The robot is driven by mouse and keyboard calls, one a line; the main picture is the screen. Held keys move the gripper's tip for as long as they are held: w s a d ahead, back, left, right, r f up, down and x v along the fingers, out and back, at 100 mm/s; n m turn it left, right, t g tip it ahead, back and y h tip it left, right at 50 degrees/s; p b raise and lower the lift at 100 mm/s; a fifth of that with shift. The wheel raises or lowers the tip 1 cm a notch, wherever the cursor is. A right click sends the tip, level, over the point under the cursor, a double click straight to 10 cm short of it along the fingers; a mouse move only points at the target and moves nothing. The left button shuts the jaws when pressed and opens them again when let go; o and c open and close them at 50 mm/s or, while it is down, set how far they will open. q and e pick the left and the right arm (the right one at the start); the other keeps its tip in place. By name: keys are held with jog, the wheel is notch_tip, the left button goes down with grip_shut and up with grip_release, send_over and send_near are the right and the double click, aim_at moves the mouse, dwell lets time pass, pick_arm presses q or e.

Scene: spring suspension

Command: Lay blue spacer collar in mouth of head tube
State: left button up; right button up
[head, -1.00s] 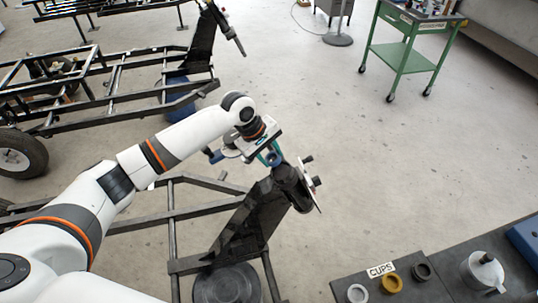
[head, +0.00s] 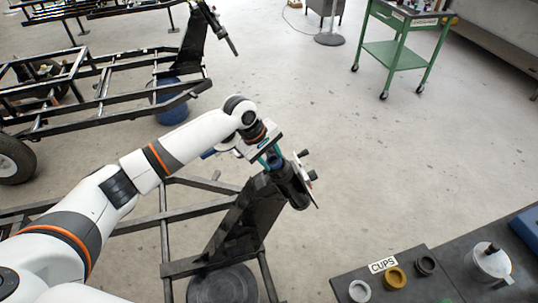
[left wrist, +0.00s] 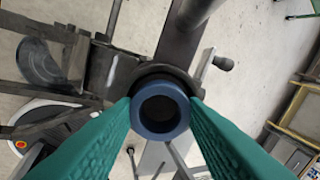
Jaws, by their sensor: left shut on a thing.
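The blue spacer collar (left wrist: 160,127) is a thick dark-blue ring with an open bore. In the left wrist view my left gripper (left wrist: 160,113) is shut on it, one green finger at each side. In the head view my left gripper (head: 274,160) is at the upper end of the black head tube (head: 293,187). The head tube's dark rim (left wrist: 158,74) shows behind the collar in the left wrist view. The collar overlaps the mouth from this angle; I cannot tell whether it touches or sits inside. My right gripper is not in view.
A black frame (head: 240,222) carries the head tube, with a knobbed plate beside it. A dark bench (head: 445,290) at lower right holds several rings by a CUPS label and a metal pot (head: 487,262). A green cart (head: 398,55) stands far back. Floor right of the tube is clear.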

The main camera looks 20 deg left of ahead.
pick_arm(q)
jog(key=o, duration=1)
jog(key=shift+o, duration=0.2)
